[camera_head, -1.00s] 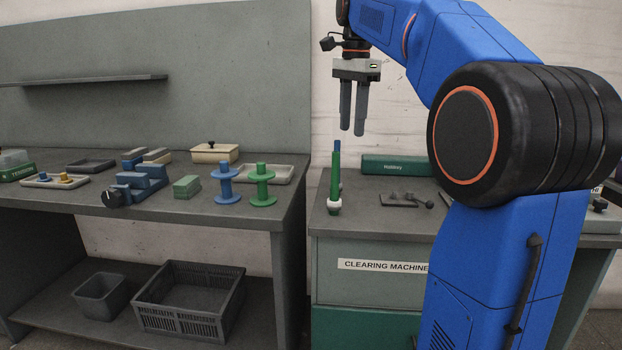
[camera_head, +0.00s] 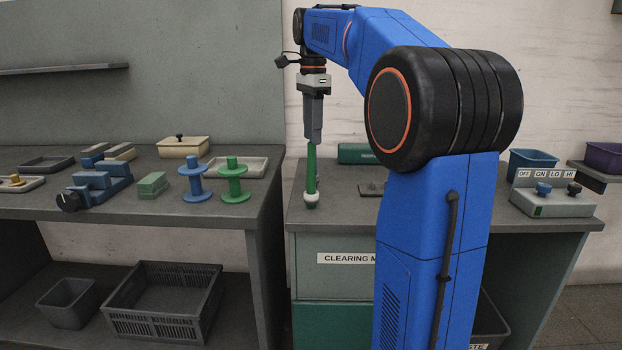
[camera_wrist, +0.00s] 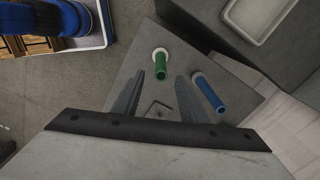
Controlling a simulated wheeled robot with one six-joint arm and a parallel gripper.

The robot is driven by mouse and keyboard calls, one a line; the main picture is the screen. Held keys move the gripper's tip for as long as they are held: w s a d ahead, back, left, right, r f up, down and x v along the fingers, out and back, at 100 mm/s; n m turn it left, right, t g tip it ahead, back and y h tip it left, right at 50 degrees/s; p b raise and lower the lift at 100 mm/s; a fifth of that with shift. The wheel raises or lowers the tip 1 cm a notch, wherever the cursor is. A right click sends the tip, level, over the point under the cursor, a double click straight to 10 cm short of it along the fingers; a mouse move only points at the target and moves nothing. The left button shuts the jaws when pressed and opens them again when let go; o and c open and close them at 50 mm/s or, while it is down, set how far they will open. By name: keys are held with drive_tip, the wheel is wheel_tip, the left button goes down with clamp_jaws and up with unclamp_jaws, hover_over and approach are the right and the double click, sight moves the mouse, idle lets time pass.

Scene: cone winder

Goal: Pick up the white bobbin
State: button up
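A small white ring-like piece (camera_head: 311,199) sits at the foot of an upright green post (camera_head: 311,170) on the clearing machine's top. In the wrist view the white piece (camera_wrist: 155,51) shows around the base of the green post (camera_wrist: 161,68). A blue post (camera_wrist: 208,92) stands to its right there. My gripper (camera_head: 313,140) points down just over the green post's top in the head view, where its fingers overlap. In the wrist view my gripper (camera_wrist: 159,80) has its fingers apart, with nothing held between them.
The bench at left carries a blue spool (camera_head: 195,182), a green spool (camera_head: 233,182), a green block (camera_head: 152,185) and a lidded cream box (camera_head: 184,147). A control box (camera_head: 552,202) and blue bin (camera_head: 532,163) stand at right. A teal box (camera_head: 355,153) lies behind the post.

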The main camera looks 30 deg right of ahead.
hover_over(311, 176)
wheel_tip(311, 176, down, 8)
drive_tip(key=shift+w+d, duration=0.3)
drive_tip(key=shift+w, duration=0.15)
drive_tip(key=shift+r, duration=0.1)
clamp_jaws()
